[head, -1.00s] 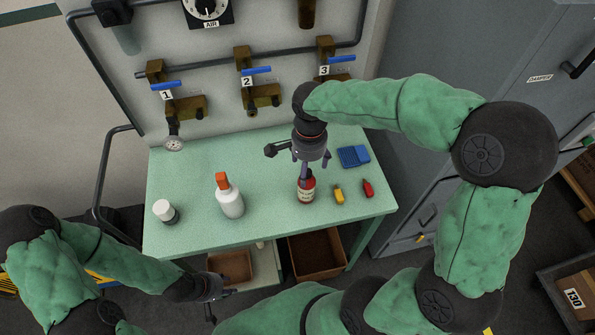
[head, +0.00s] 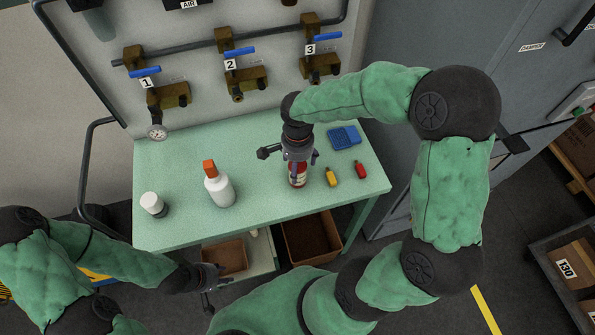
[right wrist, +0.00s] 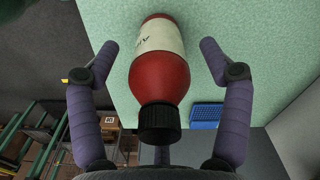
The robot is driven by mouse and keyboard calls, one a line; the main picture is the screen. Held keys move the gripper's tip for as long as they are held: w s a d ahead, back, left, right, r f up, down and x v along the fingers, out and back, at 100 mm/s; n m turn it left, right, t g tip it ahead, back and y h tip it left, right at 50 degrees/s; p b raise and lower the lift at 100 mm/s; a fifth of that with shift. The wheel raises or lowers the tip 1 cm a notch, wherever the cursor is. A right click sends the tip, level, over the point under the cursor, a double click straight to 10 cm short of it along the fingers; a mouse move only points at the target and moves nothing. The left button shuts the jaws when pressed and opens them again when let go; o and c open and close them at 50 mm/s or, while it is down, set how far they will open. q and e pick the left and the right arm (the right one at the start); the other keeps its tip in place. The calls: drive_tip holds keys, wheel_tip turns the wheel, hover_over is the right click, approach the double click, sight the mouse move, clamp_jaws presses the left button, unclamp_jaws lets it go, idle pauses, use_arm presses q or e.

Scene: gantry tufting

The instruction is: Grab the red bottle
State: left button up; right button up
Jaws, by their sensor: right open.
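The red bottle (head: 298,177) with a white label stands on the green table (head: 245,212), partly hidden behind my right gripper (head: 299,160) in the head view. In the right wrist view the red bottle (right wrist: 158,75) with its black cap lies between the two fingers of my right gripper (right wrist: 157,62). The fingers are open, with a gap on each side of the bottle. My left gripper (head: 212,285) is low at the left, in front of the table and away from the bottle; its fingers are too small to judge.
A white bottle with an orange cap (head: 219,188) and a small white jar (head: 153,204) stand to the left. A yellow item (head: 331,177), a red item (head: 360,170) and a blue item (head: 344,138) lie to the right. A pipe panel with blue-handled valves (head: 237,51) rises behind.

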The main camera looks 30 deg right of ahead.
drive_tip(key=shift+f, duration=0.65)
drive_tip(key=shift+c, duration=0.3)
drive_tip(key=c, duration=1.4)
drive_tip(key=shift+r, duration=0.15)
